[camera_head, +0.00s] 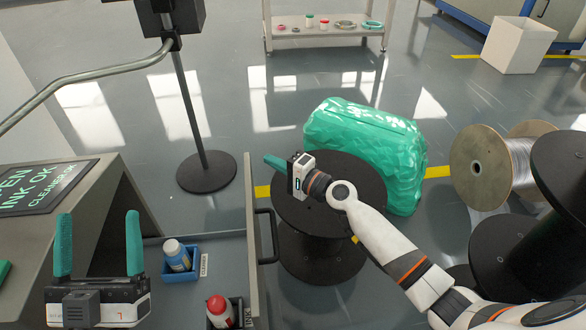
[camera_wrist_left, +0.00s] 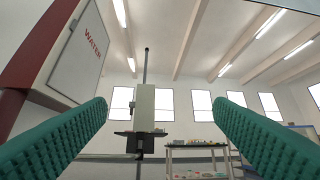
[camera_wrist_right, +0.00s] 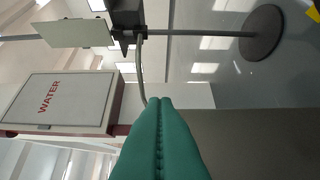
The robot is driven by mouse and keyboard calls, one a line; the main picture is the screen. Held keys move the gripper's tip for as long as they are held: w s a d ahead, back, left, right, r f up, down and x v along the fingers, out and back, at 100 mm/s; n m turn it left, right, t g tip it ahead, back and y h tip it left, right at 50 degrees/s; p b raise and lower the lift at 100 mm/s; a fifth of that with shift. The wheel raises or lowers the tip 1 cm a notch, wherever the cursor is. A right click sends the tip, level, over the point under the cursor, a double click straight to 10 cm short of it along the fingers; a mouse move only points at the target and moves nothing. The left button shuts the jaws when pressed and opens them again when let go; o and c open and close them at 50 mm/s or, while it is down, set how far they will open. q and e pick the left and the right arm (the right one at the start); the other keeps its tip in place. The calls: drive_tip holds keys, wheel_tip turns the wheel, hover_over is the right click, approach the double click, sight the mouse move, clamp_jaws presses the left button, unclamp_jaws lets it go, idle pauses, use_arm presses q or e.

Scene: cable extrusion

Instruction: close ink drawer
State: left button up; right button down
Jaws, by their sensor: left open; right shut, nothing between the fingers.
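The ink drawer (camera_head: 225,258) is pulled out from the grey cabinet (camera_head: 135,190) in the head view. Its front panel (camera_head: 252,225) faces right and has a black handle (camera_head: 268,237). Inside are a white and blue bottle (camera_head: 176,255) in a blue tray and a red-capped bottle (camera_head: 219,309) in a dark tray. My left gripper (camera_head: 98,220) is open and empty, fingers up, left of the bottles in the picture. My right gripper (camera_head: 270,160) is shut and empty, pointing left, apart from the handle and just right of the panel's far end in the picture.
A black-topped spool (camera_head: 340,190) stands right of the drawer, below my right arm in the picture. A green wrapped bundle (camera_head: 370,140) lies behind it. A stand with a round base (camera_head: 207,172) is behind the drawer. Wire spools (camera_head: 480,165) stand at right.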

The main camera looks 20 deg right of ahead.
use_arm(q)
drive_tip(key=shift+w+f+g, duration=0.75)
drive_tip(key=shift+f+g, duration=0.25)
use_arm(e)
drive_tip(key=shift+w+a, duration=0.15)
drive_tip(key=shift+a, duration=1.25)
drive_tip(key=shift+a, duration=0.1)
